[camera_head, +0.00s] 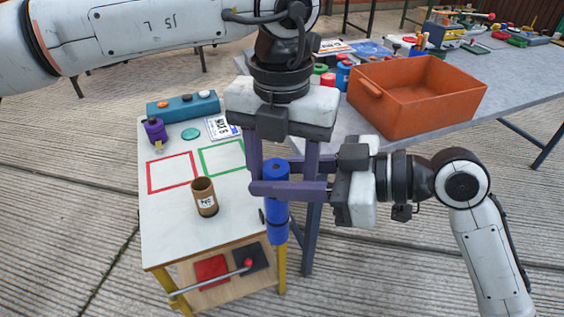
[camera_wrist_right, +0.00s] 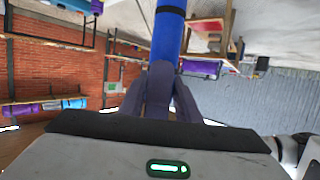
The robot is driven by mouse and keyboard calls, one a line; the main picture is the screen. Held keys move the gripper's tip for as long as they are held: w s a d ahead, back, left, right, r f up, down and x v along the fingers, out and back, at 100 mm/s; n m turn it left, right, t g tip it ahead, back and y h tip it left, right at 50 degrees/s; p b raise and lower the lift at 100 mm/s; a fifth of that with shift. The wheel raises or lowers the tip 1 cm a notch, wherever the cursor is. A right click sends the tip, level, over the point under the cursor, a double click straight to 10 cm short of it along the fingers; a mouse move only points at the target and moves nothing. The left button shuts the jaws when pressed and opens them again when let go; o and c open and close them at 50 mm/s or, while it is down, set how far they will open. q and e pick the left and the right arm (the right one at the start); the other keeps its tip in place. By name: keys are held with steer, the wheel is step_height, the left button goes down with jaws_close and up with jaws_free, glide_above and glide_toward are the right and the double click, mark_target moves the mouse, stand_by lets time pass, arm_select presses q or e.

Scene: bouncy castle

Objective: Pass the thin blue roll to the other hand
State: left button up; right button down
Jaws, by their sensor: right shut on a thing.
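The thin blue roll (camera_head: 277,222) stands upright in the air in the head view, in front of the small white table's right edge. My right gripper (camera_head: 265,190) comes in from the right and is shut on the roll around its middle. In the right wrist view the roll (camera_wrist_right: 168,35) rises from between the right gripper's fingers (camera_wrist_right: 160,85). My left gripper (camera_head: 283,172) points down from above, open, its two fingers spread on either side of the roll's upper end. Its fingertips are partly hidden by the right gripper; I cannot tell whether they touch the roll.
The small table (camera_head: 165,220) carries a brown cup (camera_head: 204,198), red and green outlined squares, a purple item (camera_head: 154,130) and a blue block (camera_head: 183,106). Behind, a grey table holds an orange crate (camera_head: 415,95) and several small items. Paved floor lies open at left.

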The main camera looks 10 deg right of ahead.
arm_select(q)
steer(key=shift+d, duration=0.1)
steer(key=c, duration=1.2)
steer(key=shift+s, duration=0.1)
arm_select(e)
steer(key=c, duration=1.6)
jaws_free()
steer(key=shift+c, duration=0.2)
arm_select(q)
steer(key=shift+c, duration=0.6)
arm_select(e)
steer(key=o, duration=0.4)
steer(key=shift+d, duration=0.1)
